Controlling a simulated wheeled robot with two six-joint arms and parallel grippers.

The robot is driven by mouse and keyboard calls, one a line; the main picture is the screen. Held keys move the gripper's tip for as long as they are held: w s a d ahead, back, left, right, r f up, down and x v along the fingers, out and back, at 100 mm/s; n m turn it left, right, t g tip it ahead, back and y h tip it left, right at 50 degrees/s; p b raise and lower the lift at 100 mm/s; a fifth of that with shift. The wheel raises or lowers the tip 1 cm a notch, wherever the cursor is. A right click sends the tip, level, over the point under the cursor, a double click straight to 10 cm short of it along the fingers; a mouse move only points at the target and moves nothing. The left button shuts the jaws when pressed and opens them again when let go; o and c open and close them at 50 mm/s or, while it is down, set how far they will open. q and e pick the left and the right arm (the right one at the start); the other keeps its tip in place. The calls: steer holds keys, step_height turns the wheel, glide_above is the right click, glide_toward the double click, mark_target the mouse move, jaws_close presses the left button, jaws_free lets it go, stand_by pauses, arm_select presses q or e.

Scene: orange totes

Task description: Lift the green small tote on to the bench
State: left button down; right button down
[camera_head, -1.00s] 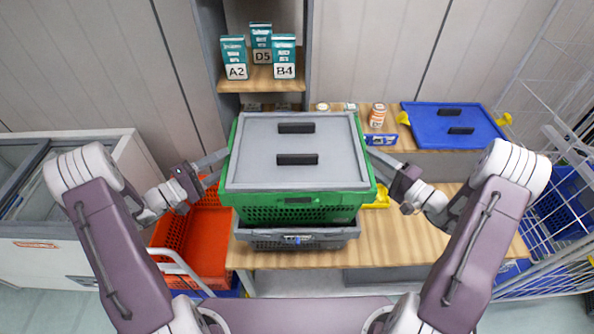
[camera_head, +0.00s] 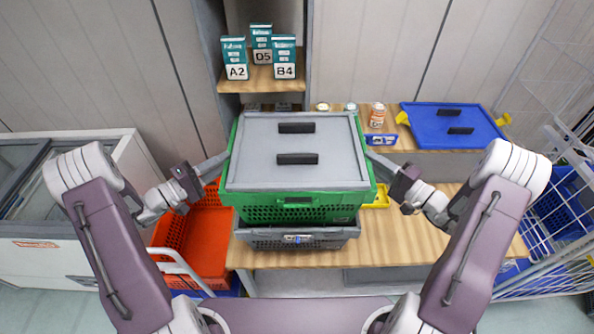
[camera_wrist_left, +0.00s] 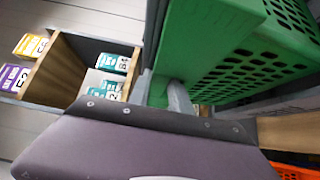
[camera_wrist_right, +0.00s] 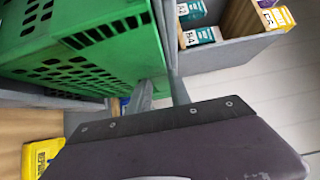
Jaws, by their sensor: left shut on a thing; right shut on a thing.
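The green tote (camera_head: 297,199) with a grey lid (camera_head: 260,151) is in the middle of the head view, over a grey tote (camera_head: 300,240) on the wooden bench (camera_head: 400,243). I cannot tell whether the green tote touches the grey one. My left gripper (camera_head: 224,158) is shut on the green tote's left side; the left wrist view shows its fingers at the green wall (camera_wrist_left: 190,50). My right gripper (camera_head: 371,156) is shut on the right side; the right wrist view shows its fingers at the green wall (camera_wrist_right: 85,48). The tote looks level.
An orange-red tote (camera_head: 205,250) is at the left. A blue lidded tote (camera_head: 452,126) and a bottle (camera_head: 377,115) stand on the rear shelf. Labelled boxes (camera_head: 284,56) are on a higher shelf. A wire rack (camera_head: 560,190) is at the right.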

steer(key=shift+r, duration=0.1)
stand_by(0.8)
step_height(320, 180, up, 5)
steer(key=p, duration=0.5)
steer(key=shift+d, duration=0.1)
steer(key=shift+w, duration=0.15)
